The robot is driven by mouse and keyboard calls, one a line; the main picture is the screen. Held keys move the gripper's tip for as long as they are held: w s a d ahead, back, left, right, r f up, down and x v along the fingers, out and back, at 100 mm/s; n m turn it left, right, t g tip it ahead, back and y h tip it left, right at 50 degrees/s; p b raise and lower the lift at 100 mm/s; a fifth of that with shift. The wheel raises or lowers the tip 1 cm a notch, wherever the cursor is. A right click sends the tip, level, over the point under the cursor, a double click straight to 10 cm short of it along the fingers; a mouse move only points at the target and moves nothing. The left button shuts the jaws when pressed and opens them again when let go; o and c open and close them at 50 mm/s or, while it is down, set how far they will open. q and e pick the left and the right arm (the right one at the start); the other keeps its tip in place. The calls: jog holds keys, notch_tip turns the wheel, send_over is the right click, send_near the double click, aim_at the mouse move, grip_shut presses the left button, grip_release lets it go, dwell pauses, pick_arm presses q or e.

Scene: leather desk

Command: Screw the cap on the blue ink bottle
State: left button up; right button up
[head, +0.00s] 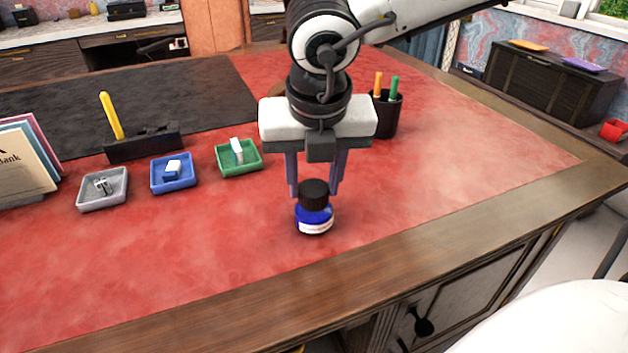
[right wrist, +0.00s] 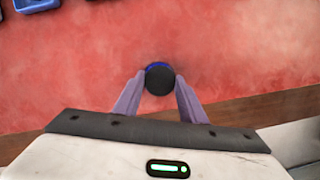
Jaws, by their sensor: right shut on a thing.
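The blue ink bottle (head: 313,217) stands upright on the red leather desk top near its front edge, with a white label on its front. The black cap (head: 314,192) sits on top of the bottle; how tightly it is seated I cannot tell. My right gripper (head: 315,192) points down over the bottle, its purple fingers shut on the cap from both sides. In the right wrist view the cap (right wrist: 160,78) is between the two fingertips, with a little of the blue bottle (right wrist: 157,65) showing past it. My left gripper is not in view.
Grey (head: 102,203), blue (head: 188,184) and green (head: 260,165) trays with small items lie left of the gripper. A black pen cup (head: 394,115) stands behind right, and a pen stand (head: 145,143) behind left. The red surface right of the bottle is clear.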

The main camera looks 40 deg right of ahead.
jog(key=shift+f+m+h+b, duration=0.3)
jog(key=shift+m+b, duration=0.8)
jog(key=shift+b, duration=0.45)
jog(key=shift+a+m+g+b, duration=0.1)
jog(key=shift+m+g+b, duration=0.3)
jog(key=shift+m+b, duration=0.4)
jog(key=shift+r, duration=0.1)
jog(key=shift+b, duration=0.3)
